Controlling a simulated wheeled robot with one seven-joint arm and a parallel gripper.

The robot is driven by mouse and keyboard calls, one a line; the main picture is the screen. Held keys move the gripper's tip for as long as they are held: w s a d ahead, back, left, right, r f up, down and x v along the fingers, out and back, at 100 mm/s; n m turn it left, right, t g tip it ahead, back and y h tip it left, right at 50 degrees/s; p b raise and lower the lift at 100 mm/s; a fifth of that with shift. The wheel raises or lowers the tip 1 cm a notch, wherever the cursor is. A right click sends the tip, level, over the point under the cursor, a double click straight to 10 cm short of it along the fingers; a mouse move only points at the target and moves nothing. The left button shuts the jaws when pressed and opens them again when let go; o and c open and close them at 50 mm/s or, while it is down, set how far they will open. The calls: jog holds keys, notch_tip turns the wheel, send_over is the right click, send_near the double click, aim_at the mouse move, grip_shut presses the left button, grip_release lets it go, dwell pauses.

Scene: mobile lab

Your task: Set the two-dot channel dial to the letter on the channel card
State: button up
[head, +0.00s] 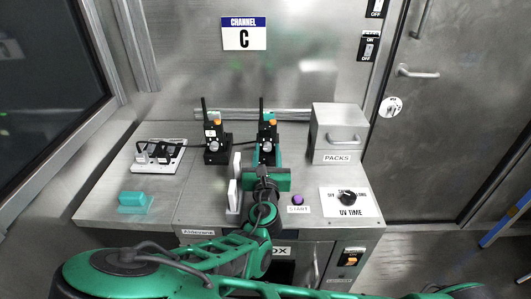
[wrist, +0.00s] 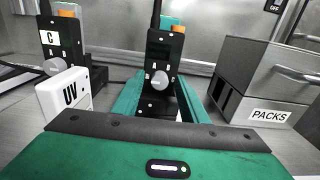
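The channel card (head: 244,34) on the back wall shows the letter C. Two black radio-like units stand at the back of the bench, the left one (head: 216,150) and the right one (head: 268,128). In the wrist view the right unit (wrist: 165,52) has a round grey dial (wrist: 160,82) with small letters around it; its dot marks and exact setting are too small to read. The left unit's dial (wrist: 57,65) sits below a white C label. My gripper (wrist: 160,105) is open and empty, its green fingers on either side of the right dial; contact is unclear.
A white UV block (wrist: 68,96) stands close at my gripper's left. The PACKS box (head: 338,130) is to the right. A purple START button (head: 298,200), UV TIME dial (head: 347,198), plug strip (head: 158,155) and teal block (head: 133,198) are also on the bench.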

grip_shut()
jog(key=shift+a, duration=0.35)
jog(key=shift+d, duration=0.35)
